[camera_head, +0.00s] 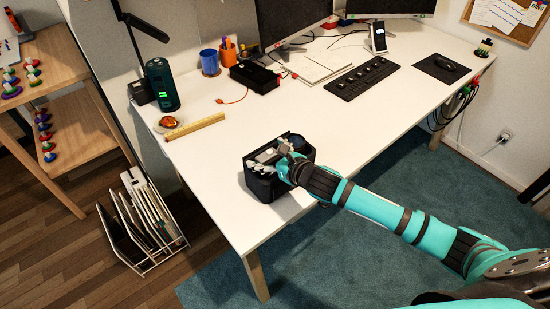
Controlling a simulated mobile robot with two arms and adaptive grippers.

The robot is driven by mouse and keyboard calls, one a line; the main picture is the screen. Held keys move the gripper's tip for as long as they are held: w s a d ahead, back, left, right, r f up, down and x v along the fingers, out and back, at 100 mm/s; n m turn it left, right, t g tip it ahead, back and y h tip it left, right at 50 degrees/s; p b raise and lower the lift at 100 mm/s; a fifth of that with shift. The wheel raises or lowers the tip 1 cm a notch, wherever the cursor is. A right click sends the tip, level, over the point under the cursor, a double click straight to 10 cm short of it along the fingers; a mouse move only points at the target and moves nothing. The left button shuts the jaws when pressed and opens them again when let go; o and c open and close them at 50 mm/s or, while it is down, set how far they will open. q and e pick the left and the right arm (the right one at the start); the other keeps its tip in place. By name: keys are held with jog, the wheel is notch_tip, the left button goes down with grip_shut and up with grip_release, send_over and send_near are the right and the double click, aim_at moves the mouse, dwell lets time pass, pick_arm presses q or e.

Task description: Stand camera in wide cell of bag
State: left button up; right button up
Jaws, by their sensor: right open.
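The black bag (263,188) stands upright near the front left edge of the white desk, with its top open. A pale grey and dark item (266,155), which looks like the camera, sits in the left part of the bag. I cannot tell exactly how it rests in its cell. A dark rounded item (298,141) shows at the back right of the bag. My right gripper (284,154) is open at the top of the bag, right beside the pale item. The gripper and wrist hide the bag's right part. My left gripper is not in view.
The white desk (340,140) is clear around the bag. A file rack (145,218) stands on the floor at left.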

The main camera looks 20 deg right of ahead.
jog(key=v, duration=1.2)
jog(key=shift+b, duration=0.4)
